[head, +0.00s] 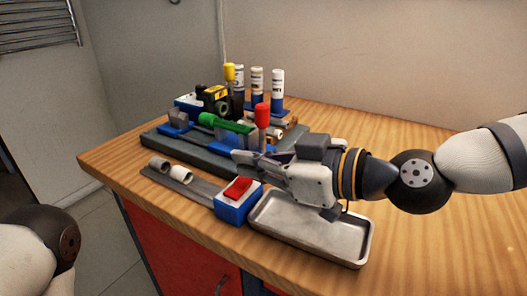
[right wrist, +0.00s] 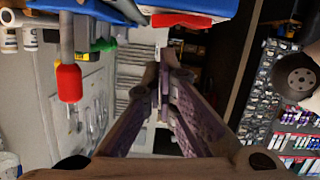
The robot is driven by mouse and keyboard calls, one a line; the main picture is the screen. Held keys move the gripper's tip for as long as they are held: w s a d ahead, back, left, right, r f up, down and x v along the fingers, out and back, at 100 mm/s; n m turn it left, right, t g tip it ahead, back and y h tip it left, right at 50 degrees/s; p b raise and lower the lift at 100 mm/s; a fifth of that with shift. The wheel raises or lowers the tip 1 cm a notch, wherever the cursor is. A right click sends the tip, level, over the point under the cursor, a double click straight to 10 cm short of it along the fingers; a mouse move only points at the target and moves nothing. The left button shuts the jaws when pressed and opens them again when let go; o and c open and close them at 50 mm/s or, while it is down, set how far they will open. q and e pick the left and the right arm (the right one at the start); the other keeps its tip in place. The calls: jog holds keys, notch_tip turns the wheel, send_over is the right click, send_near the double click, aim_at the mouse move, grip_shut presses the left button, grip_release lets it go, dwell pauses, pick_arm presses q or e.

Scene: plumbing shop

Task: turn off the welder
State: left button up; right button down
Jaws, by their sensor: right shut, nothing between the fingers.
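A blue box with a white top and a red rocker switch (head: 238,189) stands near the front edge of the wooden bench. Nothing else in view shows a clear power switch, and I see no label naming it the welder. The red switch also shows at the top of the right wrist view (right wrist: 182,20). My right gripper (head: 243,164) is shut and empty. Its fingertips point left, just behind and above the box in the head view, and appear apart from the switch. The fingers also show in the right wrist view (right wrist: 165,80). My left gripper is out of view.
An empty metal tray (head: 352,245) lies right of the box. Two short pipe pieces (head: 170,169) lie left of it. Behind are a red-handled tool (head: 262,115), a green-handled tool (head: 226,123), a yellow-black device (head: 216,92) and white bottles (head: 277,84). The bench's right side is clear.

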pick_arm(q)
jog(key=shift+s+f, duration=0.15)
pick_arm(e)
jog(key=shift+f, duration=0.6)
jog(key=shift+d, duration=0.1)
